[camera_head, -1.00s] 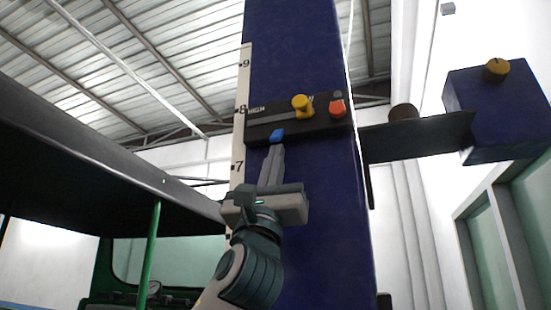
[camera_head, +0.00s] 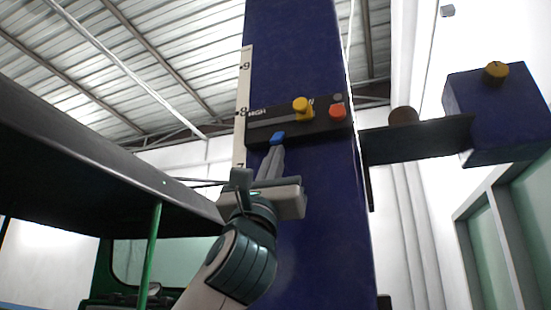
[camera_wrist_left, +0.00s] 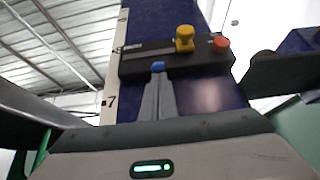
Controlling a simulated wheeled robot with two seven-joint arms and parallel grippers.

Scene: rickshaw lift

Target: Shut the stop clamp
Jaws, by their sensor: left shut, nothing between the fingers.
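A black panel (camera_head: 327,127) with a slot and the word HIGH is mounted across the blue column (camera_head: 320,220). It carries a yellow knob (camera_head: 302,108) right of the middle and an orange-red button (camera_head: 337,112) at its right end. A small blue tab (camera_head: 278,138) shows at the panel's lower edge. I cannot tell which part is the stop clamp. My left gripper (camera_head: 275,152) is shut and empty, pointing up, with its tips at or just below the blue tab. The wrist view also shows the tab (camera_wrist_left: 158,66) above the fingers; contact is unclear. My right gripper is not in view.
A white scale (camera_head: 242,100) runs along the column's left edge. A dark shelf (camera_head: 420,137) with a brown round piece and a blue box (camera_head: 500,115) with a yellow knob are at right. The dark canopy of a green vehicle (camera_head: 80,165) fills the left.

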